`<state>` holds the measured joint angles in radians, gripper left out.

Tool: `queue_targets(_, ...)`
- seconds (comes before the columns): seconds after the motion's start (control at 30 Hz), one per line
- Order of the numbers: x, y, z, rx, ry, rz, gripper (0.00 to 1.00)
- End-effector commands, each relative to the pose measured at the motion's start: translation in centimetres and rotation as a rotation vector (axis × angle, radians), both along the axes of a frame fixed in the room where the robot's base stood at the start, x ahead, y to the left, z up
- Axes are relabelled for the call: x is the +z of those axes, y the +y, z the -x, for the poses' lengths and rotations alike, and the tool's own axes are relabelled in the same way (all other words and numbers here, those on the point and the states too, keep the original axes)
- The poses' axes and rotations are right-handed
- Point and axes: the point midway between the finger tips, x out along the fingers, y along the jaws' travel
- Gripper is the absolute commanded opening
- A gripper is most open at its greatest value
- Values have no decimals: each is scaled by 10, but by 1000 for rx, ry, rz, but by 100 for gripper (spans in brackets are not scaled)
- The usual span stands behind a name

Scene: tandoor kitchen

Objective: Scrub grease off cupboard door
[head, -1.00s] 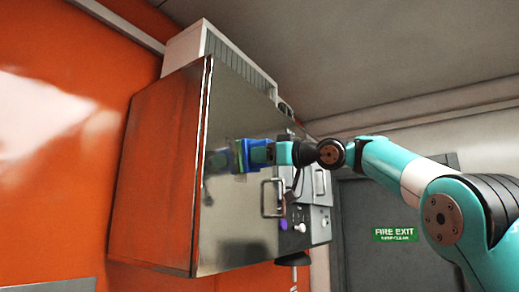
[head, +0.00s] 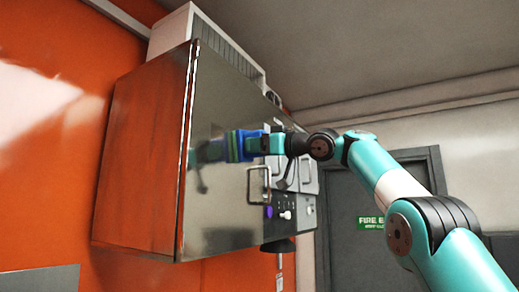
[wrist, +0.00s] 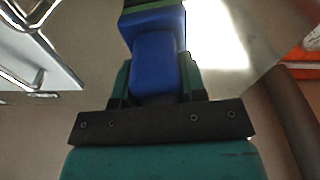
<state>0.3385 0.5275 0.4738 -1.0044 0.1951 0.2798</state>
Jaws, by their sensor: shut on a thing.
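The cupboard door (head: 225,205) is a shiny, dark steel face on the wall cupboard, with a bar handle (head: 249,184) at its lower right. My gripper (head: 258,143) is shut on a blue scrubber with a green layer (head: 233,146), above and slightly left of the handle. The scrubber is at the door face and its reflection meets it, so it looks in contact, though the contact edge is not clear. In the wrist view, the blue block (wrist: 155,62) sits between the fingers, its green layer at the far end. I cannot make out a distinct grease patch.
A grey unit with knobs and handles (head: 296,195) is just right of the cupboard. A white vented box (head: 215,38) sits on top. An orange wall (head: 50,190) is at left. A grey door with a green exit sign (head: 370,223) stands behind my arm.

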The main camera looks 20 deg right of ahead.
Motion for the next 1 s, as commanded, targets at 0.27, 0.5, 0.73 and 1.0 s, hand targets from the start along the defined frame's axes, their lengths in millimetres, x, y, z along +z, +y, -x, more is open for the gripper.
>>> queue_targets(0.27, -2, 24, 18, 11, -2, 1, 19)
queue_targets(0.5, -1, 29, 23, 9, -1, 2, 19)
queue_targets(0.73, -3, 45, 36, 9, -2, 2, 19)
queue_targets(1.0, 0, 54, 44, 5, -1, 1, 19)
